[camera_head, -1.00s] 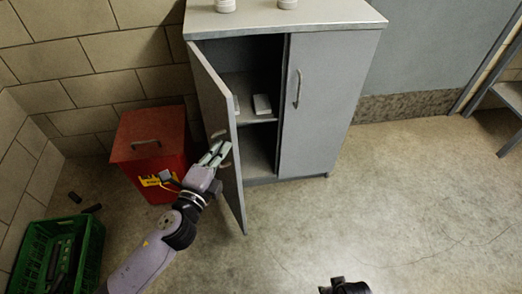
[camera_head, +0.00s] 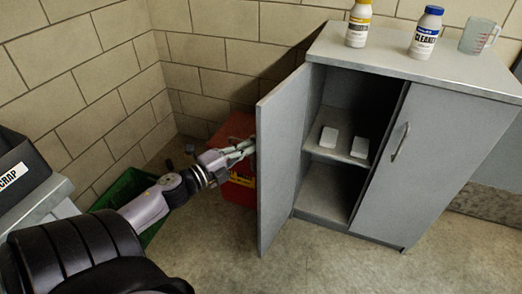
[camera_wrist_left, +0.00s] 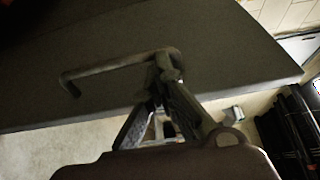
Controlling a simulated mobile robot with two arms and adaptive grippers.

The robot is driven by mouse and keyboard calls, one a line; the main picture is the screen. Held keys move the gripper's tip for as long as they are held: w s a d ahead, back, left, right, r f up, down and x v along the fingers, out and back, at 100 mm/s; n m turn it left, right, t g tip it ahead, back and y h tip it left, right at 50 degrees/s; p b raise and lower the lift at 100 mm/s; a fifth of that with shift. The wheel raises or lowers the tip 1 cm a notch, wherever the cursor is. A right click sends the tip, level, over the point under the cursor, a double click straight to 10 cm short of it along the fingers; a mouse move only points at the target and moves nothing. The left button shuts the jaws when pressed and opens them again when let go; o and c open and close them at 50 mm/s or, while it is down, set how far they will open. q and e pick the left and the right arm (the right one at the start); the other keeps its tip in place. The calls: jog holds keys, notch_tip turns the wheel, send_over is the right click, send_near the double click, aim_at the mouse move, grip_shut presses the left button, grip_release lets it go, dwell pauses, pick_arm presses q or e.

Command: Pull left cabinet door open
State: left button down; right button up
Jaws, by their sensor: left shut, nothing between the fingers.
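The left cabinet door (camera_head: 280,165) stands wide open, swung out from the grey cabinet (camera_head: 425,165), with its inner face showing. My left gripper (camera_head: 247,147) is on the door's outer side, partly hidden behind its free edge. In the left wrist view, the dark outer face of the door (camera_wrist_left: 225,60) carries a bar handle (camera_wrist_left: 105,70). My left gripper (camera_wrist_left: 167,78) is shut at the right end of this handle, with nothing between the fingers; whether it touches the bar I cannot tell. My right gripper is not in view.
The right door (camera_head: 440,155) is shut. Two white boxes (camera_head: 328,137) sit on the inside shelf. Bottles (camera_head: 424,35) and a measuring jug (camera_head: 478,36) stand on top. A red bin (camera_head: 238,190) and green crate (camera_head: 125,190) lie left of the door. Floor in front is clear.

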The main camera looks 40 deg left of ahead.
pick_arm(q)
jog(key=shift+a, duration=0.6)
jog(key=s+a, duration=0.2)
jog(key=s, duration=1)
jog(key=shift+w, duration=0.1)
